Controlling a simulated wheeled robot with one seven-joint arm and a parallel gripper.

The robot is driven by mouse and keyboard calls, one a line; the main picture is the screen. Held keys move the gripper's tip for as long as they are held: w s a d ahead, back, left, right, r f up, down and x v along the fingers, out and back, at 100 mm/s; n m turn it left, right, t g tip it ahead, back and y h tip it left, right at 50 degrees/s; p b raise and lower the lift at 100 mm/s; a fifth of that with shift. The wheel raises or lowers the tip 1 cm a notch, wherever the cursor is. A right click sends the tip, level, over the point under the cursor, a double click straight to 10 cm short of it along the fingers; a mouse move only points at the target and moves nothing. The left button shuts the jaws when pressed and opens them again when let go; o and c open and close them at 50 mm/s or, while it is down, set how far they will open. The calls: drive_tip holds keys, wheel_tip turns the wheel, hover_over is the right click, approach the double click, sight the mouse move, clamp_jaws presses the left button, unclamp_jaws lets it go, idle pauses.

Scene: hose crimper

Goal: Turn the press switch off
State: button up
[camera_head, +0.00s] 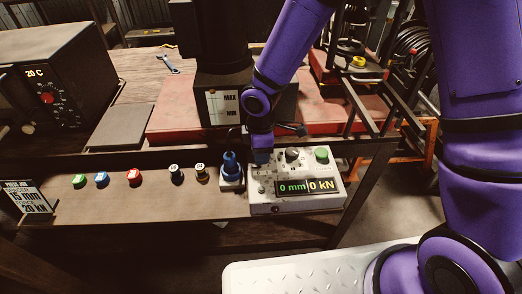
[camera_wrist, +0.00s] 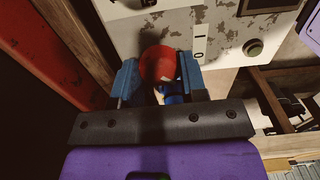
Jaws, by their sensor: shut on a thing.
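The white press control box (camera_head: 333,198) stands at the right end of the bench. Its display (camera_head: 308,187) reads 0 mm and 0 kN. My gripper (camera_head: 262,157) is at the box's left part and covers what lies under it in the head view. In the wrist view, the blue fingers of my gripper (camera_wrist: 160,66) are shut on a red rounded switch knob (camera_wrist: 158,62). The I and O marks (camera_wrist: 199,37) show on the worn white panel to the right of the knob. The knob's exact setting cannot be told.
Several coloured pieces line the bench front (camera_head: 110,205). The press (camera_head: 222,85) rises behind.

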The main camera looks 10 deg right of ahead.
drive_tip(key=o, duration=0.9)
wheel_tip(320, 180, up, 11)
drive_tip(key=shift+f, duration=0.1)
drive_tip(key=shift+d, duration=0.1)
